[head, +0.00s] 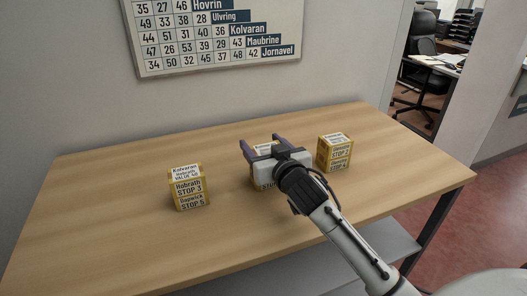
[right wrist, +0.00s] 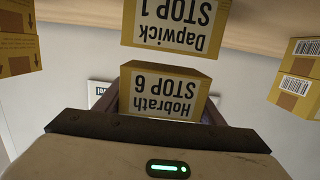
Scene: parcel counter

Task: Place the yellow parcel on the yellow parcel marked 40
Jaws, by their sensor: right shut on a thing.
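My right gripper (head: 264,145) is shut on the yellow parcel (head: 267,149) at the middle of the table. In the right wrist view this held parcel (right wrist: 166,90) reads "Hobrath STOP 6", upside down. Another yellow parcel (right wrist: 175,22), labelled "Dapwick STOP 1", is beyond it, below it in the room; a narrow gap seems to show between them. The left stack (head: 187,188) has two yellow parcels, STOP 3 over STOP 5; its top label seems to read "VALUE 40", too small to be sure. The right stack (head: 335,152) has two yellow parcels. My left gripper is out of view.
The wooden table (head: 110,200) is bare around the stacks, with clear room between the left and middle ones. The right stack stands close to my right gripper. A chart (head: 215,35) of numbers and names hangs on the wall behind.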

